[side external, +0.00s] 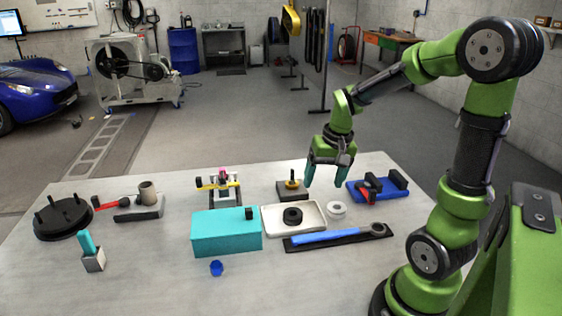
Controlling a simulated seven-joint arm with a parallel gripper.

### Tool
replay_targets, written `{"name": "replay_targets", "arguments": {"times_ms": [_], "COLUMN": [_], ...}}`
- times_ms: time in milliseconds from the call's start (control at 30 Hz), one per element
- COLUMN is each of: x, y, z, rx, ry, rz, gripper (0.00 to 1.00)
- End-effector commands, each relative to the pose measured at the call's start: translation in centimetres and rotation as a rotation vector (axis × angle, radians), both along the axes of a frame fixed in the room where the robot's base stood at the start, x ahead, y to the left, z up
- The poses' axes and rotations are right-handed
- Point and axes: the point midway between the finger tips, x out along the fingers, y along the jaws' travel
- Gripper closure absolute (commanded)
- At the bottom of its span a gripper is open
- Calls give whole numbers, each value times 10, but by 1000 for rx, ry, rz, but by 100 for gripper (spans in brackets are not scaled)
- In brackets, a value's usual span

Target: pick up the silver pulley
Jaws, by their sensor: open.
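A pale silver ring-shaped piece (336,215), which looks like the silver pulley, lies flat on the grey table just right of a white tray. My gripper (324,182) points down with its two teal fingers apart and nothing between them. In this view it appears above and slightly left of the pulley, clear of the table. The exact height and depth gap cannot be told from this one view.
The white tray (312,230) holds a black ring (292,216). A blue-handled wrench (325,237) lies on a black strip in front. A blue fixture (369,194) stands right, a teal box (226,236) left. A block with a yellow-and-black part (291,184) stands behind the tray.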

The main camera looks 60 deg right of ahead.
Motion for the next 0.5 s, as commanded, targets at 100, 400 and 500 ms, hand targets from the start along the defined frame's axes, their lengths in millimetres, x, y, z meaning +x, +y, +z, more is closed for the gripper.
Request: {"name": "replay_targets", "arguments": {"times_ms": [100,400,500], "x": [-4,-4,-5], "y": [-46,-97,-97], "z": [-32,-58,-60], "rx": [21,10,6], "ry": [103,192,195], "rz": [-70,-78,-64], "gripper": [26,26,26]}}
